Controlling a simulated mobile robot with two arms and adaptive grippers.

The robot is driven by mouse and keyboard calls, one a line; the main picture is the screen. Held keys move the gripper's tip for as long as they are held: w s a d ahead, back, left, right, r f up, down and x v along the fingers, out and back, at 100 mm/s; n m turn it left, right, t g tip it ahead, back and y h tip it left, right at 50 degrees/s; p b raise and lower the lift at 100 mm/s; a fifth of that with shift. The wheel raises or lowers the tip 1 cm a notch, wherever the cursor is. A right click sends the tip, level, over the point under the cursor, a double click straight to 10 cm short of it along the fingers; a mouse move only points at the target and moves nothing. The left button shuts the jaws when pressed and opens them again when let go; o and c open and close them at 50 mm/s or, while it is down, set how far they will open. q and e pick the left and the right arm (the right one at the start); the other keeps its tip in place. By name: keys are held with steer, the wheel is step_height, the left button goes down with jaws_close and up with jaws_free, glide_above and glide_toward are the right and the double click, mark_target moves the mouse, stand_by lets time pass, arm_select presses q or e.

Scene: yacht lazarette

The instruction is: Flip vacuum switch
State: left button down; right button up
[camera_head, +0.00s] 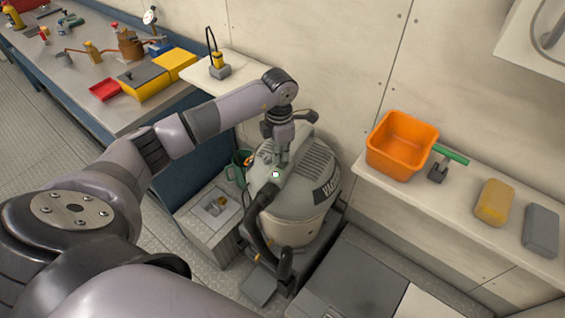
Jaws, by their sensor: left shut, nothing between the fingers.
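The vacuum (297,222) is a grey drum-shaped machine with a black lettered label and a black hose. It stands on the floor below the wall. My left arm comes in from the left and bends down at its wrist. My left gripper (281,163) is shut with nothing in it, at the top of the vacuum. A small light spot (275,174) on the vacuum's top, perhaps the switch, lies just below the fingertips. I cannot tell whether they touch it. My right gripper is not in view.
A workbench (60,85) with tools, a red tray (104,90) and a yellow box (174,64) is at the upper left. An orange bin (401,145), a yellow sponge (494,202) and a grey block (540,230) sit on the right ledge. A grey box (208,213) stands left of the vacuum.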

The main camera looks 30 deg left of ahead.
mark_target(280, 167)
arm_select(q)
steer(key=shift+s+f+b, duration=0.1)
steer(key=shift+f+b, duration=1.3)
steer(key=shift+f, duration=0.25)
stand_by(1.1)
steer(key=shift+r, duration=0.15)
steer(key=shift+r+p, duration=0.8)
steer(key=shift+r, duration=0.1)
steer(key=shift+r+p, duration=1.5)
steer(key=shift+r, duration=1)
